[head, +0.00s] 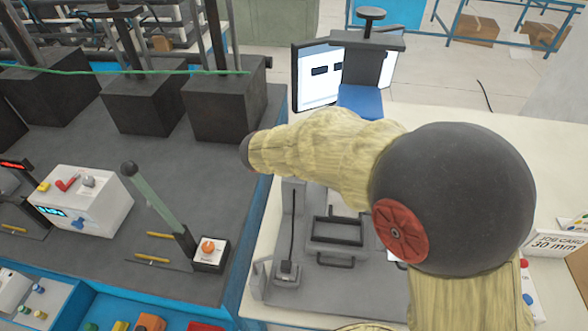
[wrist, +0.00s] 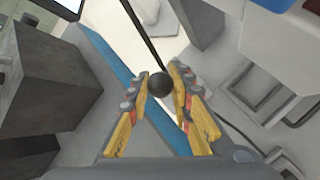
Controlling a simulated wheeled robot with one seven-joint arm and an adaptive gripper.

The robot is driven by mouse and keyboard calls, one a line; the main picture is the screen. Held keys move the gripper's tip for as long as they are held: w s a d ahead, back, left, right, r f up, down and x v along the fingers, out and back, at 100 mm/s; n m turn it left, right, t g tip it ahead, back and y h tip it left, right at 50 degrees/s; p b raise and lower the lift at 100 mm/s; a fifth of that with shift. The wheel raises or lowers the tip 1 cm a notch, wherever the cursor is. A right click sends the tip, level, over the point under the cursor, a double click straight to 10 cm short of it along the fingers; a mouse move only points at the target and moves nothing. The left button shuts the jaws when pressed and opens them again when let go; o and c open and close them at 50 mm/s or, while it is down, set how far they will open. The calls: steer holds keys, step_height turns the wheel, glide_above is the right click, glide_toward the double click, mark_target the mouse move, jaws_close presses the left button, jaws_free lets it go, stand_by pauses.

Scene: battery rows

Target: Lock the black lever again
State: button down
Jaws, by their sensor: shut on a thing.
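The black lever (head: 292,235) is a thin dark rod rising nearly upright from a small base on the grey fixture (head: 335,280) in the head view. Its upper end is hidden behind my arm there. My gripper (wrist: 160,84), with yellow fingers and grey pads, is shut on the knob. The head view does not show the fingers.
A green lever (head: 155,205) with a black knob stands on the left bench, beside a switch box (head: 210,253) with an orange knob. A white instrument box (head: 85,200) and dark blocks (head: 225,110) are there too. A job card (head: 560,244) stands at the right. A monitor (head: 318,75) stands behind.

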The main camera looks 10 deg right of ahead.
steer(key=s+b, duration=0.1)
steer(key=b, duration=0.2)
steer(key=s+a+f+t+b, duration=0.1)
steer(key=b, duration=0.3)
steer(key=shift+f+t+h, duration=0.1)
steer(key=shift+t+h, duration=0.2)
steer(key=shift+h, duration=0.1)
steer(key=shift+s+a+f+b, duration=0.2)
steer(key=shift+s+f+b, duration=0.2)
steer(key=shift+s, duration=0.25)
steer(key=shift+f, duration=0.1)
steer(key=c, duration=1.6)
jaws_free()
steer(key=shift+o, duration=0.2)
steer(key=shift+s+a+r, duration=0.1)
steer(key=shift+r, duration=0.1)
steer(key=v, duration=1.1)
steer(key=shift+s+r, duration=0.15)
steer(key=shift+s, duration=0.2)
